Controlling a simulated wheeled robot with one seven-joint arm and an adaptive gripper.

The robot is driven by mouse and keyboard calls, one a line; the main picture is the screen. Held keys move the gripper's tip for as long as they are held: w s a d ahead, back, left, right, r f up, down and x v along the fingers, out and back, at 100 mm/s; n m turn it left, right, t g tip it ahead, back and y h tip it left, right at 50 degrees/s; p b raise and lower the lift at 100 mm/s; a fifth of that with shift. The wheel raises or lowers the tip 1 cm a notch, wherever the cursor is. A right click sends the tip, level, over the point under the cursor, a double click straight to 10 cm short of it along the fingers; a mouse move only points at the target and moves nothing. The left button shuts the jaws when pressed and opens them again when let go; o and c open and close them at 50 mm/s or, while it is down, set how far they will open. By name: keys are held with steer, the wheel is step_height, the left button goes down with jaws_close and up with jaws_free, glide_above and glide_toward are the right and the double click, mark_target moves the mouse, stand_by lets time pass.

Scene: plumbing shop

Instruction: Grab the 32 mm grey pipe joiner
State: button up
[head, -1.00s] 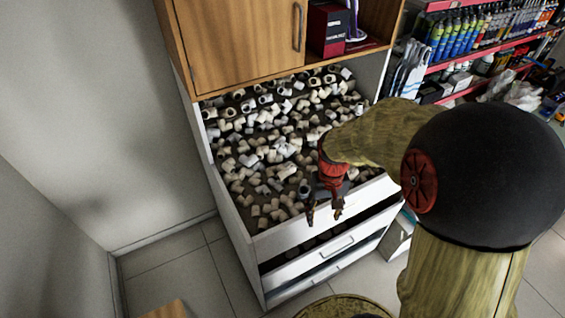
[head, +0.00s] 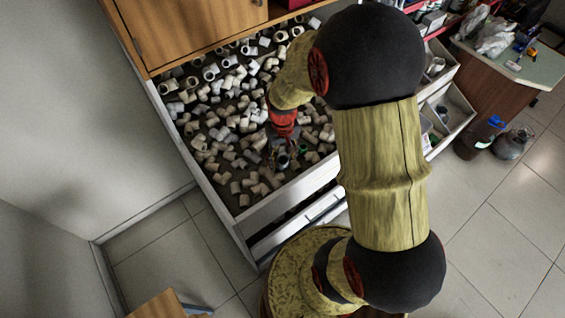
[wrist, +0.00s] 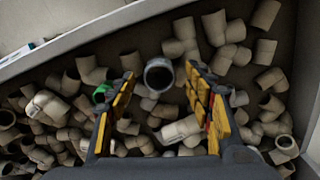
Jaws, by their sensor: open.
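A grey pipe joiner (wrist: 159,75), darker than the cream fittings, shows in the wrist view with its round open end facing the camera. It appears between and beyond the tips of my open gripper (wrist: 158,78), with a gap on both sides. I cannot tell from the view how far the tips are above it. In the head view my gripper (head: 282,145) is over the front part of the fittings drawer, and a grey round end (head: 283,161) shows just below it. The joiner's size marking cannot be read.
Many cream elbows and joiners lie loosely in the white-walled drawer (head: 262,213), close around the joiner. A green-ringed piece (wrist: 102,93) lies to its left in the wrist view. A wooden cabinet (head: 190,28) stands over the back of the drawer.

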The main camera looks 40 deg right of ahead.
step_height(320, 180, down, 2)
steer(key=shift+f, duration=0.1)
steer(key=c, duration=0.4)
steer(key=c, duration=0.6)
